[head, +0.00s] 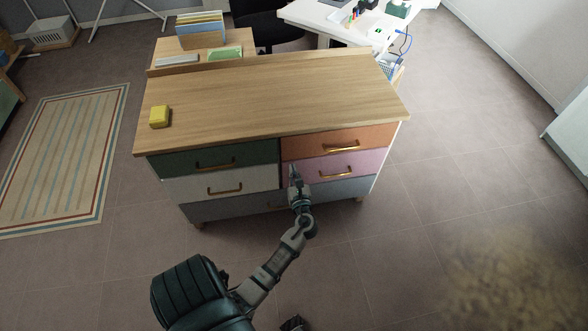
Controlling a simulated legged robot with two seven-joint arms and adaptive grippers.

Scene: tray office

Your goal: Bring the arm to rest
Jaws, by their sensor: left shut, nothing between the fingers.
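My left arm reaches from the bottom of the head view up to the front of a wooden-topped dresser (265,90). Its gripper (294,174) is shut and empty. It shows in front of the left part of the pink drawer (345,167); I cannot tell whether it touches the drawer. The pink drawer and the orange drawer (320,143) above it look closed. My right gripper is not in view.
A yellow block (159,117) lies on the dresser top at the left. The green drawer (190,161), white drawer (200,188) and grey bottom drawer (235,206) look closed. A striped rug (62,150) lies left. Floor (450,200) to the right is clear.

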